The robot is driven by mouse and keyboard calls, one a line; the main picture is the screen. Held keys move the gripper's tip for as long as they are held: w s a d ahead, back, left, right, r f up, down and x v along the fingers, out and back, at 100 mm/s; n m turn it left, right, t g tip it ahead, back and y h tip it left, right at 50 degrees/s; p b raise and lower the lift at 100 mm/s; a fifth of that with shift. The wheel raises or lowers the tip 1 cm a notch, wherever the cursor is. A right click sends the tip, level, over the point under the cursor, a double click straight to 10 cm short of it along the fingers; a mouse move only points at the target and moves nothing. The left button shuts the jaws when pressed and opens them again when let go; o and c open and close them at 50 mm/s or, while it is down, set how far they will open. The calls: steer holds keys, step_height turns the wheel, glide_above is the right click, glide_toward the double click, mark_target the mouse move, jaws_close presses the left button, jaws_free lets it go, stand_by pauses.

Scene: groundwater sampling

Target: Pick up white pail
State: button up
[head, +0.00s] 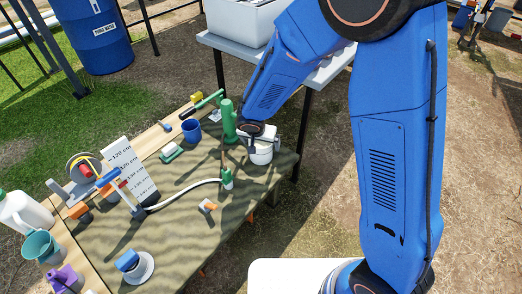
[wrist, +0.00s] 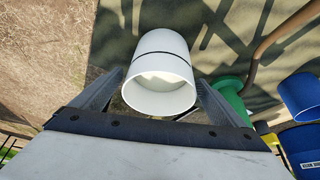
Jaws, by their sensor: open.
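The white pail (head: 261,153) stands near the right corner of the work table in the head view, partly hidden by my wrist. In the wrist view the white pail (wrist: 162,75) lies between the two dark fingers of my gripper (wrist: 160,92), its open mouth toward me and a thin dark line around its wall. The fingers are open on either side of it, with the left one very close to its wall. I cannot tell whether they touch it.
A green hand pump (head: 229,121) stands just left of the pail, and a blue cup (head: 191,131) is beyond it. The work table (head: 190,235) also holds a marked white board (head: 133,170) and a hose. A grey table with a white bin (head: 243,22) stands behind.

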steer(key=shift+w+f, duration=0.2)
steer(key=shift+f, duration=0.25)
steer(key=c, duration=1.5)
steer(key=shift+d+r, duration=0.1)
steer(key=shift+r, duration=0.1)
